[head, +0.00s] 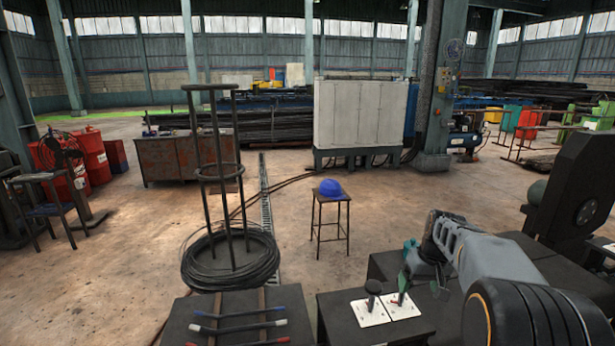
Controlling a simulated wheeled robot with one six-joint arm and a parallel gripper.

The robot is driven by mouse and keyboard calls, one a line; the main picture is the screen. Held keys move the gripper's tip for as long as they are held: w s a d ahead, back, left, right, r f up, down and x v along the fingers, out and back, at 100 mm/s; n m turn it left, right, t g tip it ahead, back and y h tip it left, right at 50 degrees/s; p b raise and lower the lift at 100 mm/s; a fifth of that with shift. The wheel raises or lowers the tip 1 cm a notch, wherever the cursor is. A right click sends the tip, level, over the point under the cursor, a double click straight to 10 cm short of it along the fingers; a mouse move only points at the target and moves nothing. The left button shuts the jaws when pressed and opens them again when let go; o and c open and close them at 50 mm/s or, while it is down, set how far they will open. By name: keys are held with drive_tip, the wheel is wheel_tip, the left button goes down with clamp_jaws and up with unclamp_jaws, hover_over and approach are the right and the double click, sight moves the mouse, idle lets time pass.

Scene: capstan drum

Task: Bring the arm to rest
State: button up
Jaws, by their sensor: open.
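My arm reaches in from the bottom right, and my gripper (424,282) points down at its end. The gripper is open, with nothing visible between its fingers. It is just right of a lever with a green handle (402,284), which stands on a pale plate on the dark bench. I cannot tell whether a finger touches that lever. A second lever with a black knob (373,288) stands to its left on its own pale plate.
A dark bench (338,312) carries the levers. Left of it, tools with red and blue ends (240,327) lie on another surface. A wire coil on a stand (232,262), a stool with a blue helmet (330,188) and dark machinery (575,195) stand around. The floor beyond is open.

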drive_tip(key=s+a+t, duration=0.1)
drive_tip(key=s+a, duration=0.3)
drive_tip(key=s, duration=0.3)
drive_tip(key=s+a+r+t, duration=0.1)
drive_tip(key=s+a, duration=0.2)
drive_tip(key=s, duration=0.4)
drive_tip(key=s+a+r+t+h, duration=0.1)
drive_tip(key=s+a, duration=0.3)
drive_tip(key=s, duration=0.3)
drive_tip(key=shift+a, duration=0.3)
drive_tip(key=shift+s, duration=0.1)
